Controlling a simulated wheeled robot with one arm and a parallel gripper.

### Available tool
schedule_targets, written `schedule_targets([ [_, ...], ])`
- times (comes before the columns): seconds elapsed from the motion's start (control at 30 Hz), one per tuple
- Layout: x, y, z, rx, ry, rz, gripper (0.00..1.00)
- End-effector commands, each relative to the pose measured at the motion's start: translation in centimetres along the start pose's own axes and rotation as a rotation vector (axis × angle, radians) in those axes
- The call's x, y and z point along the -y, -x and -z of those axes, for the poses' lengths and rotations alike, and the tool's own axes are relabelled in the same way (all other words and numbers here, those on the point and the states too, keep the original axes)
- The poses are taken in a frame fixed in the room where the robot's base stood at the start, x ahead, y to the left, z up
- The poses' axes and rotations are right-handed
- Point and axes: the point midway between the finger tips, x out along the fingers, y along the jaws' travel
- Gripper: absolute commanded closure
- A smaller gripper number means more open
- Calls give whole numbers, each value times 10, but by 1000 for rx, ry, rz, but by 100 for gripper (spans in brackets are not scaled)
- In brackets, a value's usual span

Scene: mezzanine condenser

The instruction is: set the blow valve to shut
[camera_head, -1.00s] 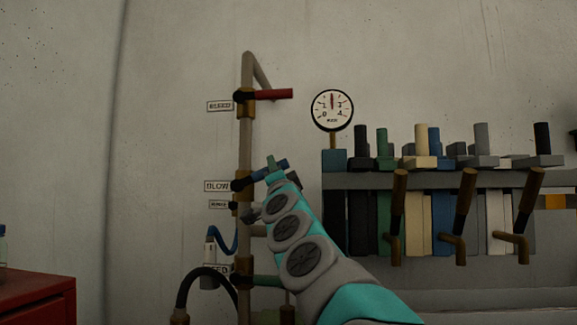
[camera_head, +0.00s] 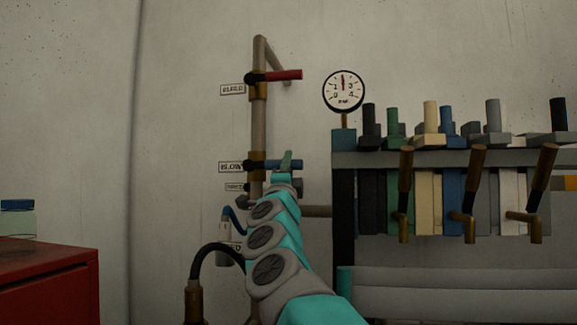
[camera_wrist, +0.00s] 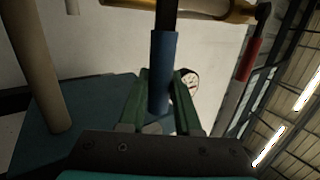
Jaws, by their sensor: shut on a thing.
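The blow valve is on the vertical pipe (camera_head: 258,135), beside the BLOW label (camera_head: 231,167). Its blue handle (camera_head: 296,164) points right, about level and across the pipe. My gripper (camera_head: 286,161) is at the handle's outer part, its green finger showing above it. In the wrist view the blue sleeve (camera_wrist: 163,65) lies between the two green fingers of my gripper (camera_wrist: 163,88), which is shut on it. The valve's brass body (camera_head: 257,167) is partly visible.
Above, the bleed valve's red handle (camera_head: 285,75) points right. A round gauge (camera_head: 343,91) stands right of the pipe, near a manifold with brown levers (camera_head: 405,180) and several coloured blocks. A black hose (camera_head: 215,250) curves below. A red cabinet (camera_head: 45,280) is at left.

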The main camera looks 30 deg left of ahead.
Motion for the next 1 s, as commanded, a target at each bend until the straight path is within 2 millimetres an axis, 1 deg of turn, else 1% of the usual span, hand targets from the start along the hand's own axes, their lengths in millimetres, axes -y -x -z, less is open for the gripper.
schedule_targets([
  [0.27,-2,0,1,-2,-2,-3,100],
  [0.3,-3,0,1,-2,-2,-3,66],
  [0.53,-2,0,0,0,-1,-3,40],
  [0.57,-2,0,0,0,-1,-3,38],
  [0.83,-2,1,0,1,0,-3,38],
  [1.0,-4,9,-1,2,0,-7,38],
])
